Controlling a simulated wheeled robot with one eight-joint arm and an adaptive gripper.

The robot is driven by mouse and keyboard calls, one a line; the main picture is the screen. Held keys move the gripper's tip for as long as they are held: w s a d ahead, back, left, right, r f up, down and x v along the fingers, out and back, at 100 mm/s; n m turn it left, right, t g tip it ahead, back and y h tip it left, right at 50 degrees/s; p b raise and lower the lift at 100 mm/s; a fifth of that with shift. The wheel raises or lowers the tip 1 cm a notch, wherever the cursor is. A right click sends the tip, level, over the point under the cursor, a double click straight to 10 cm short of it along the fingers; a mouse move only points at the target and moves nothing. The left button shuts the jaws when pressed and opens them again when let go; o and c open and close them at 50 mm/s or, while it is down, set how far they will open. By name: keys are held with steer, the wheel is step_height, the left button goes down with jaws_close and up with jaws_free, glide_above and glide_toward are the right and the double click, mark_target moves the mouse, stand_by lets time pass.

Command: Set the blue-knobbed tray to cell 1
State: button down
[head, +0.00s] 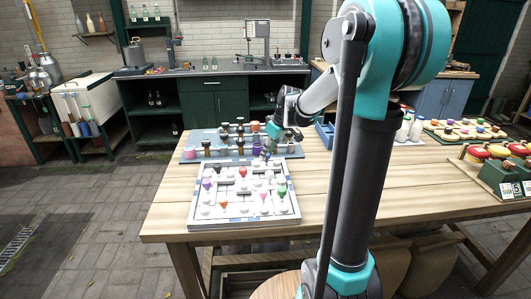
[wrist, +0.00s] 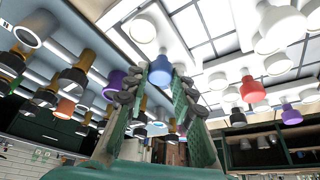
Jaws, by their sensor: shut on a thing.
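My gripper (head: 271,146) is at the back right edge of the white gridded board (head: 235,211), where the board meets the blue rack behind it. In the wrist view, which looks tilted or upside down, its green ribbed fingers (wrist: 158,84) are closed around a blue knob (wrist: 160,70) joined to a pale round base (wrist: 140,30). The cell numbers are too small to read. In the head view the fingers mostly hide the held piece. I cannot tell whether its base touches the surface.
White pieces with red (head: 243,171), green (head: 282,190) and purple (head: 206,184) knobs stand on the board. The blue rack (head: 194,158) holds dark, purple and orange-topped pieces close to my gripper. The wooden table (head: 172,214) is bare left of the board.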

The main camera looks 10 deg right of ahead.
steer(key=c, duration=1.3)
jaws_free()
steer(key=shift+d, duration=0.3)
steer(key=shift+o, duration=0.2)
steer(key=v, duration=1.2)
steer(key=shift+a, duration=0.15)
